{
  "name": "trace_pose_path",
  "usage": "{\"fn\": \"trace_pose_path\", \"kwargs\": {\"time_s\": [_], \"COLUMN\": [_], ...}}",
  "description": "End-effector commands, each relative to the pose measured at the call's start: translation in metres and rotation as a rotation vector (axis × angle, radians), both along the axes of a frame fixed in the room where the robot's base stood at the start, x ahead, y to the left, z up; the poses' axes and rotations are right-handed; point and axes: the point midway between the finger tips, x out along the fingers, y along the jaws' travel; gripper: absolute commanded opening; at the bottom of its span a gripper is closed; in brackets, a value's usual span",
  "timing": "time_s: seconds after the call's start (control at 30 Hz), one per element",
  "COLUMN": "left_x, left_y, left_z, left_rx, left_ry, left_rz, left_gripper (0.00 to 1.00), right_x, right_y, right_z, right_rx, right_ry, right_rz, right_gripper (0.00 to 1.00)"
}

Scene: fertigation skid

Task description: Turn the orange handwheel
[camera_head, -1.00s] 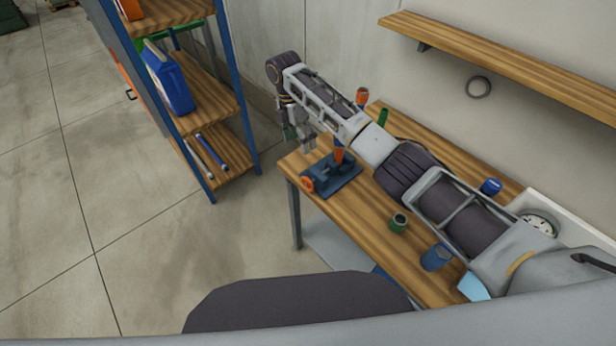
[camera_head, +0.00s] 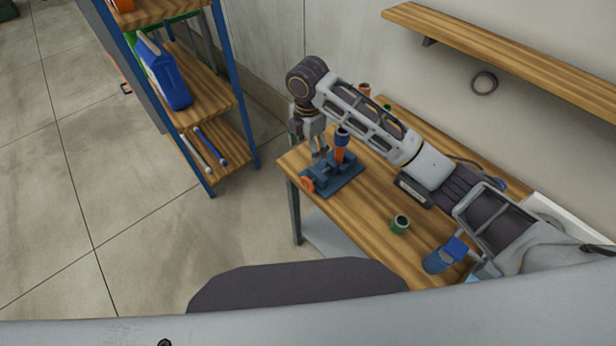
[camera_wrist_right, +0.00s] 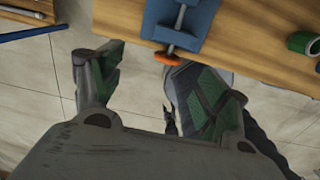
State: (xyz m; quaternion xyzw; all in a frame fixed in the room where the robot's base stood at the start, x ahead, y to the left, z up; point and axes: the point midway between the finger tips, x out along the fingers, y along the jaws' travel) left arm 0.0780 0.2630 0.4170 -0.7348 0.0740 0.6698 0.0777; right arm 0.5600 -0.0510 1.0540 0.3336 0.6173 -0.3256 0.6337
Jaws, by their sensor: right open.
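The orange handwheel (camera_head: 308,185) is on the near left end of a blue vise-like fixture (camera_head: 345,183) at the table's left corner. In the right wrist view, the handwheel (camera_wrist_right: 168,58) sits at the table edge, close to the right finger's tip, and the blue fixture (camera_wrist_right: 178,22) is behind it. My right gripper (camera_head: 314,152) points down above the fixture's left side in the head view. Its green-padded fingers (camera_wrist_right: 135,68) are spread wide and hold nothing; contact with the wheel cannot be told. My left gripper is not in view.
An orange post (camera_head: 340,155) rises by the fixture. A blue-framed shelf (camera_head: 205,92) stands left, with bare floor between it and the table.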

Motion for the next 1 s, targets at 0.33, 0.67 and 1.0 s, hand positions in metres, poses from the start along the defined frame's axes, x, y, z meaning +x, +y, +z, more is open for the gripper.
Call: {"fn": "trace_pose_path", "kwargs": {"time_s": [0.33, 0.67, 1.0], "left_x": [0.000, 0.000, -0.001], "left_y": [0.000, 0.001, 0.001], "left_z": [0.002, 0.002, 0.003], "left_rx": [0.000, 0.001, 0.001], "left_ry": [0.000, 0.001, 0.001], "left_rz": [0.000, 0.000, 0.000], "left_gripper": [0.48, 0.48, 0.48], "right_x": [-0.040, -0.043, -0.042], "right_y": [-0.003, -0.002, -0.002], "right_z": [0.002, 0.002, -0.008], "right_rx": [0.028, 0.030, 0.029], "right_ry": [-0.015, -0.015, -0.013], "right_rz": [0.026, 0.028, 0.027], "right_gripper": [0.75, 0.75, 0.75]}}
